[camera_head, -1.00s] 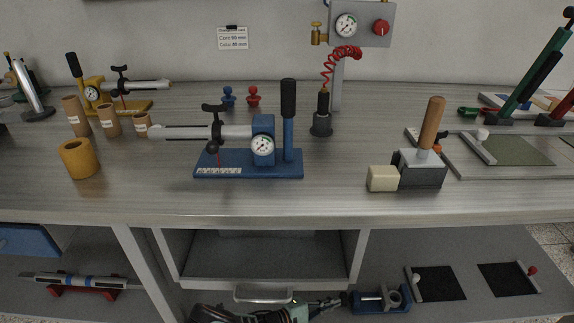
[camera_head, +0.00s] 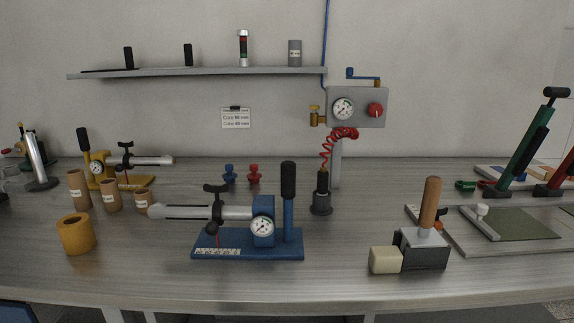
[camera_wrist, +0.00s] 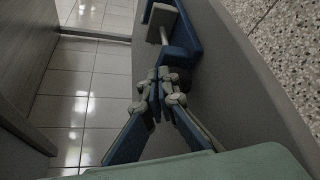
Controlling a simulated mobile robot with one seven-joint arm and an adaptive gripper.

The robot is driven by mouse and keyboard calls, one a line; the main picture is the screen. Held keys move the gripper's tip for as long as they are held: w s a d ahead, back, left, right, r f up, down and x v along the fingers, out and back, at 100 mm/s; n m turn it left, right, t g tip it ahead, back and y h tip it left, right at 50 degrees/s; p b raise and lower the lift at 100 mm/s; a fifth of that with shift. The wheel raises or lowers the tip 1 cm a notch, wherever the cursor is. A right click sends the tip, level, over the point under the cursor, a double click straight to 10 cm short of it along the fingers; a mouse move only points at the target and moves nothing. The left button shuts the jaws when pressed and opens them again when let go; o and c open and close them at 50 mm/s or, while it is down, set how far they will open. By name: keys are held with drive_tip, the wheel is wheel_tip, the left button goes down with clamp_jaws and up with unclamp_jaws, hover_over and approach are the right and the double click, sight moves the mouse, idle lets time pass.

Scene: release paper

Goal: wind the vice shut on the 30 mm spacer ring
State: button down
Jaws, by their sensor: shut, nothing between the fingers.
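My gripper (camera_wrist: 160,78) shows in the wrist view with its blue-and-grey fingers drawn together and nothing between them. The blue vice (camera_wrist: 187,32) is just beyond the fingertips, at the top of that view, with a pale rod (camera_wrist: 164,35) along it. I cannot tell whether the fingertips touch the vice. The head view shows neither the vice nor my gripper.
The vice is on a grey shelf (camera_wrist: 225,90), with tiled floor (camera_wrist: 85,75) to the left. In the head view, the bench (camera_head: 330,275) above carries a blue gauge press (camera_head: 250,245), a mustard ring (camera_head: 76,234) and a wooden-handled block (camera_head: 425,245).

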drive_tip(key=shift+w+f+b, duration=0.25)
drive_tip(key=shift+f+b, duration=0.05)
drive_tip(key=shift+b, duration=0.2)
idle(0.5)
drive_tip(key=shift+s+d+f+b, duration=0.15)
drive_tip(key=shift+s+f+b, duration=0.35)
drive_tip(key=shift+b, duration=0.4)
drive_tip(key=shift+s+d+f+b, duration=0.1)
drive_tip(key=shift+s+f+b, duration=0.2)
drive_tip(key=shift+f+b, duration=0.5)
drive_tip(key=shift+r, duration=0.2)
drive_tip(key=shift+s+d, duration=0.1)
drive_tip(key=shift+s, duration=0.25)
drive_tip(key=a+b, duration=0.2)
drive_tip(key=a, duration=0.3)
drive_tip(key=shift+w+a, duration=0.15)
drive_tip(key=shift+a+b, duration=0.35)
drive_tip(key=shift+a, duration=0.25)
drive_tip(key=shift+a+r, duration=0.1)
drive_tip(key=shift+r, duration=0.05)
